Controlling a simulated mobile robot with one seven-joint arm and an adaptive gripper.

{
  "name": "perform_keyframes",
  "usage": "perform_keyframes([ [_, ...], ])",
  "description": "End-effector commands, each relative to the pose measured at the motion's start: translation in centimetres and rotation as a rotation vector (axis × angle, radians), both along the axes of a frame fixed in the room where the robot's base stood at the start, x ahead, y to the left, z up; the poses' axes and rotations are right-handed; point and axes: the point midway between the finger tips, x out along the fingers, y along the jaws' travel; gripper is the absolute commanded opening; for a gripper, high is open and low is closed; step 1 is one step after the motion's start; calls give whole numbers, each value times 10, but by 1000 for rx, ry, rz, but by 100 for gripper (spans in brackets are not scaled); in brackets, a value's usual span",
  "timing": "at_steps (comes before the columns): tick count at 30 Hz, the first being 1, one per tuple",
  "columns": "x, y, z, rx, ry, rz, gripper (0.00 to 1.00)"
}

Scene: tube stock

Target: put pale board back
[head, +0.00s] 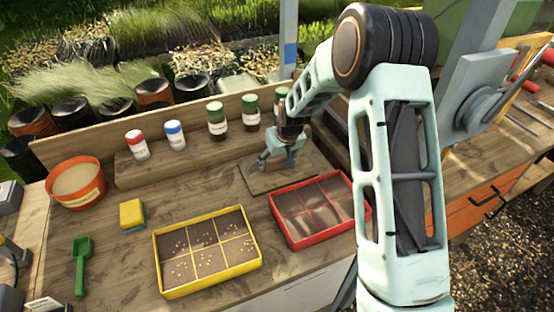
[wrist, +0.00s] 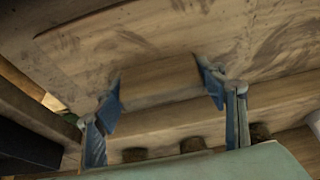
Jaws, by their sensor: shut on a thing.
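The wooden board (head: 258,180) is at the back right of the bench in the head view, a flat brown slab behind the red tray. My gripper (head: 283,158) points down over it. In the wrist view the wide wooden face of the board (wrist: 240,45) fills the upper part. The blue fingers of my gripper (wrist: 165,95) stand apart, shut on a raised wooden part of the board between them. Whether the board touches the bench or is a little above it I cannot tell.
A red tray (head: 275,209) and a yellow seed tray (head: 158,265) stand in front. Behind is a wooden ledge (head: 190,158) with several bottles, such as a green-capped one (head: 217,120). An orange pot (head: 77,184), sponge (head: 132,213) and green scoop (head: 81,262) lie left.

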Motion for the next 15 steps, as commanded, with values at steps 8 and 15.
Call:
perform_keyframes([
  [8,1,0,-3,0,-2,0,41],
  [15,0,0,-1,0,-1,0,82],
])
